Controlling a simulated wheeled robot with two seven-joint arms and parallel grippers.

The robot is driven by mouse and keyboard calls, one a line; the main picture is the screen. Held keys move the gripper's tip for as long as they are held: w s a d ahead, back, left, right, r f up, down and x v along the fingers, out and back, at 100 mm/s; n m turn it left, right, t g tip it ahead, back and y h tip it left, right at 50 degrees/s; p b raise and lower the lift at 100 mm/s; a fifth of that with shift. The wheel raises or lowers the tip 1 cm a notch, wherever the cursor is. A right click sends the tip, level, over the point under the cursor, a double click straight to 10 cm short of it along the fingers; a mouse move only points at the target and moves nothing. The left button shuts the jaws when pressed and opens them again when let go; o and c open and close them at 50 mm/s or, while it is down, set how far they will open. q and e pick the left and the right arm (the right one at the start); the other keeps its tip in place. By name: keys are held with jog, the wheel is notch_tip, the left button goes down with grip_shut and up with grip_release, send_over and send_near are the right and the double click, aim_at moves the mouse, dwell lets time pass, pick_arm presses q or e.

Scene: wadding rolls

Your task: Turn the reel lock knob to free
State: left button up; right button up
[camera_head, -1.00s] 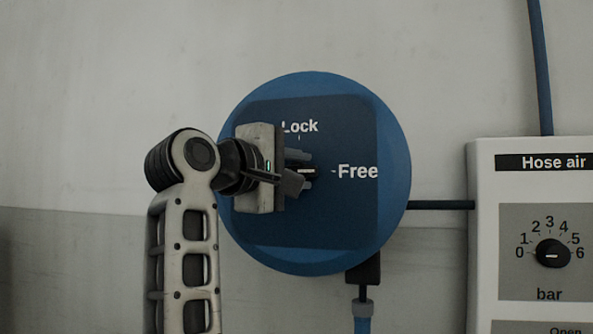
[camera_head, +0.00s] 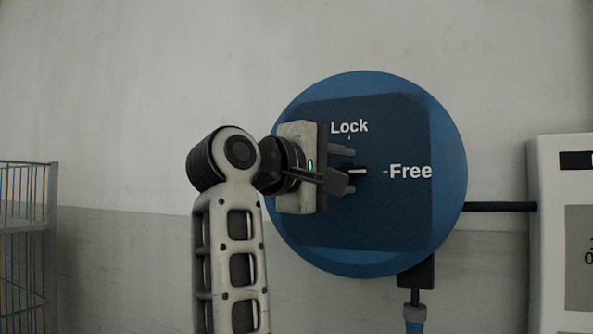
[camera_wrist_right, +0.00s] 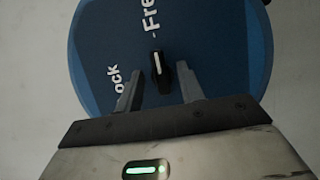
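The reel lock knob (camera_head: 357,171) is small and black with a white pointer line, on the dark square plate of a round blue reel (camera_head: 448,180). "Lock" is printed above it and "Free" to its right. The pointer lies level, towards "Free"; in the right wrist view the knob (camera_wrist_right: 159,74) also points at "Free". My right gripper (camera_head: 346,167) comes from the left, close to the knob. Its fingers are open, one on each side and clear of it; the right wrist view shows the gripper (camera_wrist_right: 159,92) empty. My left gripper is not in view.
A pale control panel (camera_head: 548,235) stands on the right, cut off by the picture edge. A dark pipe (camera_head: 500,206) joins it to the reel. A hose fitting (camera_head: 415,290) hangs below the reel. A wire rack (camera_head: 28,225) stands at far left. The wall between is bare.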

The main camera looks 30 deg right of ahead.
jog(key=b+v, duration=0.1)
jog(key=v, duration=1.3)
